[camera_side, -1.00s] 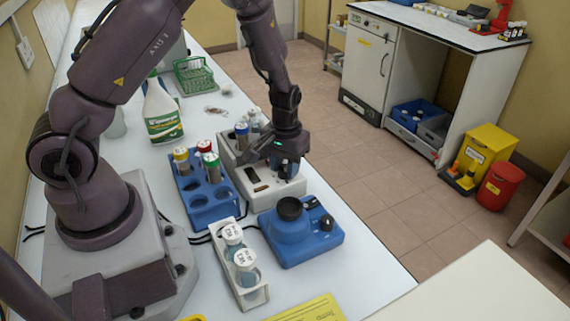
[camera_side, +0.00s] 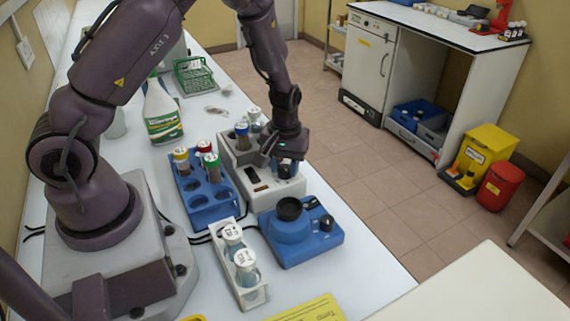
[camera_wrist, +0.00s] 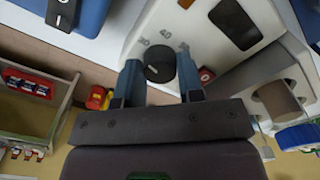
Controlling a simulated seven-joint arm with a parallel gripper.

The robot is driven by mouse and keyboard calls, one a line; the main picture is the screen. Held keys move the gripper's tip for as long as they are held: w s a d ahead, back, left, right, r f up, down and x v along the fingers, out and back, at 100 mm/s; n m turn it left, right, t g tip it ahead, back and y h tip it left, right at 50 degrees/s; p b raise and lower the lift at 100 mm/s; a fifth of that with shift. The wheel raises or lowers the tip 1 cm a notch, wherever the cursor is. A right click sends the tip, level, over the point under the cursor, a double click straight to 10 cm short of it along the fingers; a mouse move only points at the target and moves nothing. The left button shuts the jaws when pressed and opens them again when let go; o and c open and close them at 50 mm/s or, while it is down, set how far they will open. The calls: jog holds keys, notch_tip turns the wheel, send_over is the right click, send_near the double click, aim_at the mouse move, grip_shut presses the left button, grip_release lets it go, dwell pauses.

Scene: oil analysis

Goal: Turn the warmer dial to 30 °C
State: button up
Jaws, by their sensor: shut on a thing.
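The warmer (camera_side: 262,186) is a pale grey box with a dark display window and a control panel at its near right end. In the wrist view its dial (camera_wrist: 158,73) is a round black knob with a small white mark. The printed numbers 30 (camera_wrist: 143,41) and 40 (camera_wrist: 184,47) show on the white panel beyond the knob. My gripper (camera_wrist: 160,66) has one blue finger on each side of the dial and is shut on it. The fingers hide part of the scale. In the side view my gripper (camera_side: 285,163) points down over the panel's right end.
A blue device (camera_side: 298,238) with a black cup stands just in front of the warmer. A blue rack (camera_side: 205,211) with capped tubes is to its left. A white holder (camera_side: 257,297) with two jars is nearer.

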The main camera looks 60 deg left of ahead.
aim_at(285, 167)
jog(key=o, duration=0.9)
notch_tip(285, 167, up, 13)
jog(key=s+d+r+m+t, duration=0.2)
jog(key=s+r+m, duration=0.1)
jog(key=s+r, duration=0.2)
jog(key=s+d+r+m+t, duration=0.1)
jog(key=s+d+r+m, duration=0.2)
jog(key=s+r, duration=0.2)
jog(key=s+d+r+m+t, duration=0.2)
jog(key=s+r+m, duration=0.1)
jog(key=s+r, duration=0.2)
jog(key=shift+s+d+r+t, duration=0.15)
jog(key=shift+s+d, duration=0.05)
jog(key=shift+s, duration=0.2)
jog(key=shift+s+d+r+t, duration=0.15)
jog(key=shift+s+d, duration=0.05)
jog(key=shift+s, duration=0.2)
